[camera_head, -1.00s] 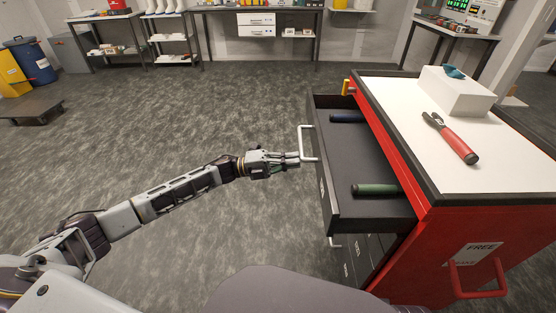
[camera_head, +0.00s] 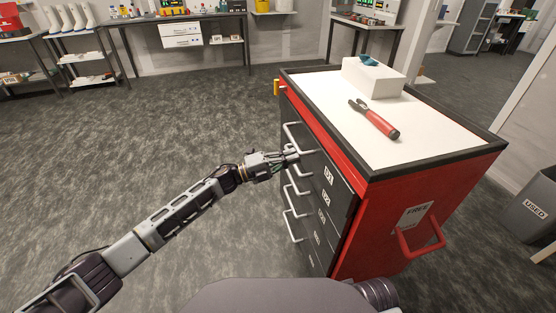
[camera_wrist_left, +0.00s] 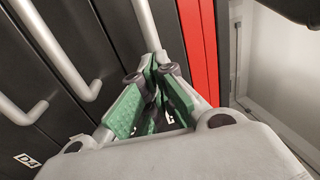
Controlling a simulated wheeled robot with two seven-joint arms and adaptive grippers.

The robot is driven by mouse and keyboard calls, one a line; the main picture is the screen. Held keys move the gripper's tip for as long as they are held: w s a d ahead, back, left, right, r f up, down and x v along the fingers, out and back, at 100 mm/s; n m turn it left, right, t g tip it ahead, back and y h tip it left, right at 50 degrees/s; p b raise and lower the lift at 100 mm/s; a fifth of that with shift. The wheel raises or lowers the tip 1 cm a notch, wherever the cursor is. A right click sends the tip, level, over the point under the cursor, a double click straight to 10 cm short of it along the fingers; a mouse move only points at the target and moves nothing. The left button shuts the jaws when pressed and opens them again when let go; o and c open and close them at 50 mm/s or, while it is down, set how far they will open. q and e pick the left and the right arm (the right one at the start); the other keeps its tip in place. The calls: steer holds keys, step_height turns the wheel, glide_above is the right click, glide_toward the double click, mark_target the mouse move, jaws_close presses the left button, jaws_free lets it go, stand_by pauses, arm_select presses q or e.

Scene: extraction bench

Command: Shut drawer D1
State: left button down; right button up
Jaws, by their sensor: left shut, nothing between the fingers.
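Drawer D1 (camera_head: 322,163) is the top dark drawer of the red cabinet. Its front looks flush with the drawer fronts below and its inside is hidden. Its light bar handle (camera_head: 288,136) sticks out on the left. My left gripper (camera_head: 295,154) is shut and empty at D1's front, beside the near end of the handle. Whether it touches cannot be told. In the left wrist view, the green-padded fingers (camera_wrist_left: 152,68) come together in front of the dark drawer fronts. My right gripper is not in view.
The red cabinet (camera_head: 400,190) has a white top with a red-handled tool (camera_head: 374,120) and a white box (camera_head: 375,79) on it. More bar handles stick out below D1. A grey bin (camera_head: 530,210) stands at the right. The floor left of the cabinet is clear.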

arm_select(q)
steer(key=shift+w+d, duration=0.1)
steer(key=shift+d, duration=0.35)
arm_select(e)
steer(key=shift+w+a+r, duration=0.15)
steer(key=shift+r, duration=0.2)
arm_select(q)
steer(key=shift+r, duration=0.1)
steer(key=shift+a, duration=0.1)
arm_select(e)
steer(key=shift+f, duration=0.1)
arm_select(q)
steer(key=v, duration=1.4)
steer(key=shift+p, duration=0.45)
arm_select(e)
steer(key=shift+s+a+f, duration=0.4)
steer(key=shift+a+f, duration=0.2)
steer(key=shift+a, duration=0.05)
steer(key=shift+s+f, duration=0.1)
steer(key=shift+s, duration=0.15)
